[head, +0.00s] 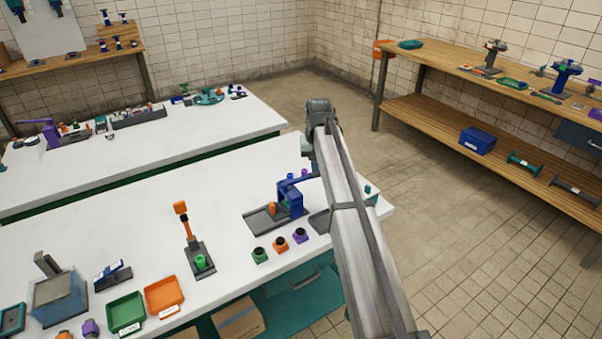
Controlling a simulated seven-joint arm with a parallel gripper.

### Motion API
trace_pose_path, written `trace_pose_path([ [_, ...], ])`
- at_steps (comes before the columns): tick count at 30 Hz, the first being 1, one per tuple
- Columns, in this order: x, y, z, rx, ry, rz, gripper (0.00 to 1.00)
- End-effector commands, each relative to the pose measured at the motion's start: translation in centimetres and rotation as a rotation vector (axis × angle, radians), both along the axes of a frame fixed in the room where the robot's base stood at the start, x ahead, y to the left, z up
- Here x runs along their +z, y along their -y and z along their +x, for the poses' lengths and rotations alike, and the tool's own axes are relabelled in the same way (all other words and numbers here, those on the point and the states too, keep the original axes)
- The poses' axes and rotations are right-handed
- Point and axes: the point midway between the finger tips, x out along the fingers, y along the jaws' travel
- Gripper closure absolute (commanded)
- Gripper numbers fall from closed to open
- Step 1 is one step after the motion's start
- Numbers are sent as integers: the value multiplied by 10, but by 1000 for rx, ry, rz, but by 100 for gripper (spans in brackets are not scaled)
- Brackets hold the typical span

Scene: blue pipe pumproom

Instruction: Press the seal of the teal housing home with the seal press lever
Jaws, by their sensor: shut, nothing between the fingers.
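A small press with an upright orange lever (186,220) stands on a dark base plate (199,247) on the near white bench. A green cup-like part (201,263) sits on the front of that plate. Whether it is the teal housing, I cannot tell. A blue press (290,198) with a dark blue arm stands on a grey plate further right, with a small orange part beside its column. In front are a green housing (260,255), an orange one (280,244) and a purple one (300,236), each dark-topped.
My arm covers the bench's right end, where a small teal part (370,189) shows. A green tray (126,313), an orange tray (164,296) and a blue-grey box (57,297) stand at the front left. The bench's middle left is clear.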

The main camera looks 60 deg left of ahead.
Motion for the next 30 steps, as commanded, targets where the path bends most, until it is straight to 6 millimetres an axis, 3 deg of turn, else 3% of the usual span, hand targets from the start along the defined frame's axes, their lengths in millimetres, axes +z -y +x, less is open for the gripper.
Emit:
trace_pose_path([
  [30, -28, 1, 0, 0, 0, -4, 100],
])
